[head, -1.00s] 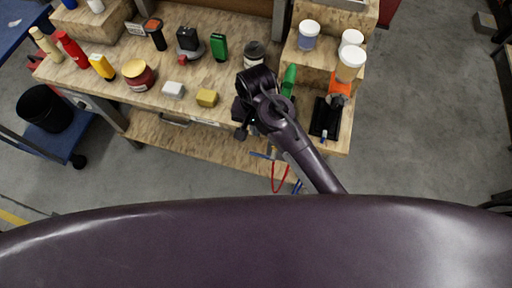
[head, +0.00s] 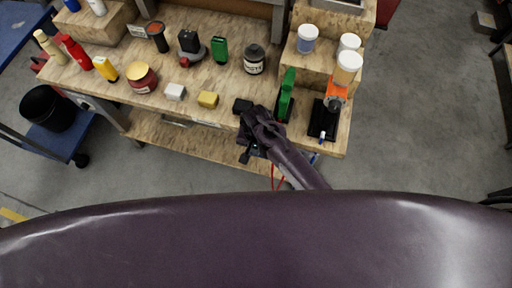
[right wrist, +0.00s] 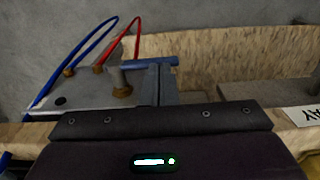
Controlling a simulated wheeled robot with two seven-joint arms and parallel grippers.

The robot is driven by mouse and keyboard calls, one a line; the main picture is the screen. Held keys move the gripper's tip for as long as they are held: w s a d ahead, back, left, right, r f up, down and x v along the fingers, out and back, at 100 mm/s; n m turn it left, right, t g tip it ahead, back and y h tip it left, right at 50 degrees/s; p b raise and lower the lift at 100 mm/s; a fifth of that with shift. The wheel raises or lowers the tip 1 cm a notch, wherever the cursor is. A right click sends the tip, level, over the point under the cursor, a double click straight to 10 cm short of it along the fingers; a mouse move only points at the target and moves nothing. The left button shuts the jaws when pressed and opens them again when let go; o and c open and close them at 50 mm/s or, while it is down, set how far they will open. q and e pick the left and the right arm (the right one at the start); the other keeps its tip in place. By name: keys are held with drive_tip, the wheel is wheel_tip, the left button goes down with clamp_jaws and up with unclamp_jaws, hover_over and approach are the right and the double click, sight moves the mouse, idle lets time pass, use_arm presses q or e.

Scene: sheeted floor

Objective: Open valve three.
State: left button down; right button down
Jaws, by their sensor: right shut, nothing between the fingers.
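In the right wrist view a grey metal plate (right wrist: 85,98) carries several brass fittings (right wrist: 122,92), with a blue hose (right wrist: 85,50) and a red hose (right wrist: 122,40) rising from it. A blue bar, which looks like a valve lever (right wrist: 150,62), lies across a grey post. My right gripper (right wrist: 162,85) is shut and empty, its fingers close to this bar; I cannot tell if they touch. In the head view my right gripper (head: 246,153) is at the bench's front edge, and my arm hides most of the valve plate. No valve number is readable. My left gripper is not in view.
A step at the right bears several white-lidded jars (head: 348,68).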

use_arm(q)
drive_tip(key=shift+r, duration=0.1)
use_arm(e)
drive_tip(key=shift+f, duration=0.4)
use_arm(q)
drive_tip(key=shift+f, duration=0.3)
use_arm(e)
drive_tip(key=shift+w+a+f+h, duration=0.1)
drive_tip(key=shift+a+f+h, duration=0.25)
drive_tip(key=shift+h, duration=0.45)
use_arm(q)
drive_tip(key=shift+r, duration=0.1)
use_arm(e)
drive_tip(key=shift+d, duration=0.15)
